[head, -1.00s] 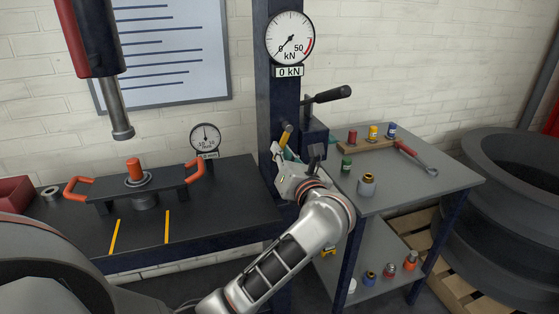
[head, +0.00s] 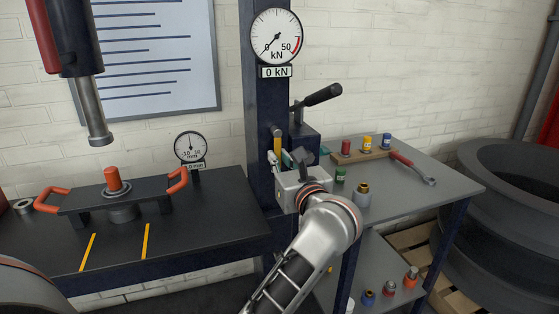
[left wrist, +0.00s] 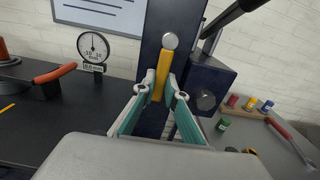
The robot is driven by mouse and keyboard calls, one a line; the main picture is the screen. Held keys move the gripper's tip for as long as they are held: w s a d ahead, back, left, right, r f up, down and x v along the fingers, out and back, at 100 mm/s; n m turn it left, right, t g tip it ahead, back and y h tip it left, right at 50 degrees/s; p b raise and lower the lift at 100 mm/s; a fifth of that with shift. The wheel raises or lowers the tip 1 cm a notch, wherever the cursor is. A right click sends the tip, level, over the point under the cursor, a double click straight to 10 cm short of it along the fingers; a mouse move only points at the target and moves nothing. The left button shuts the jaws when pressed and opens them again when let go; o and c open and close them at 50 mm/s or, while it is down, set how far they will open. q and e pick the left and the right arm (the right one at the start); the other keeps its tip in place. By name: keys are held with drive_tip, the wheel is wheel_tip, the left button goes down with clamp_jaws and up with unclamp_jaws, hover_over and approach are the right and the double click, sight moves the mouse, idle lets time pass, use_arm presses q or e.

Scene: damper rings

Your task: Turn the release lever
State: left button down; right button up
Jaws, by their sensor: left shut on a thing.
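The yellow release lever with a grey round knob (head: 277,146) is on the dark blue press column and stands close to upright. In the left wrist view the release lever (left wrist: 161,75) is between the two teal fingertips. My left gripper (head: 286,166) is shut on the lever. In the left wrist view the left gripper (left wrist: 161,93) has a fingertip on each side of the lever's lower part. In the head view the gripper body partly hides its fingers. My right gripper is not in view.
A black-handled lever (head: 318,97) sticks out from the blue block right of the column. The force gauge (head: 275,37) reads 0 kN. A side table (head: 410,198) holds small coloured parts and a red-handled wrench (head: 413,168). A plate with orange handles (head: 75,204) is on the left bench.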

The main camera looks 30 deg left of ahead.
use_arm(q)
drive_tip(key=c, duration=2)
unclamp_jaws()
drive_tip(key=shift+d, duration=0.1)
drive_tip(key=shift+c, duration=0.2)
drive_tip(key=shift+r, duration=0.15)
wheel_tip(320, 180, up, 9)
drive_tip(key=shift+r, duration=0.4)
